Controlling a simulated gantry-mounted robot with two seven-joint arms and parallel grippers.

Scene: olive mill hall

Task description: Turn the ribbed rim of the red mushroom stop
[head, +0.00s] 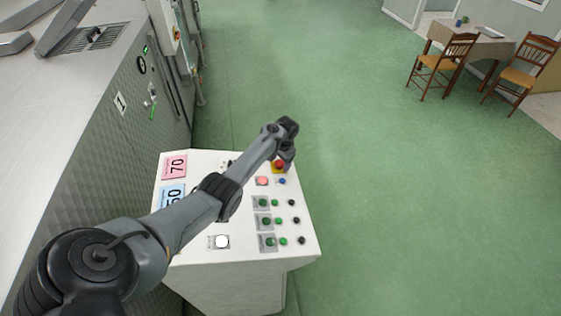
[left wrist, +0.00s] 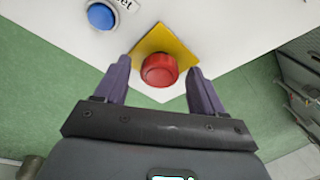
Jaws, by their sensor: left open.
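The red mushroom stop (left wrist: 159,70) sits on a yellow square plate (left wrist: 151,40) at a corner of the white panel. In the head view the red stop (head: 279,164) is at the panel's far right, partly covered by my left gripper (head: 286,160). In the left wrist view my left gripper (left wrist: 158,88) is open, with one purple finger on each side of the red stop. The fingers look apart from it, with gaps on both sides. The ribs of the rim are too small to make out. My right gripper is not in view.
A metal machine (head: 75,130) stands at left. Green floor is clear to the right; a table (head: 480,45) with chairs is far off.

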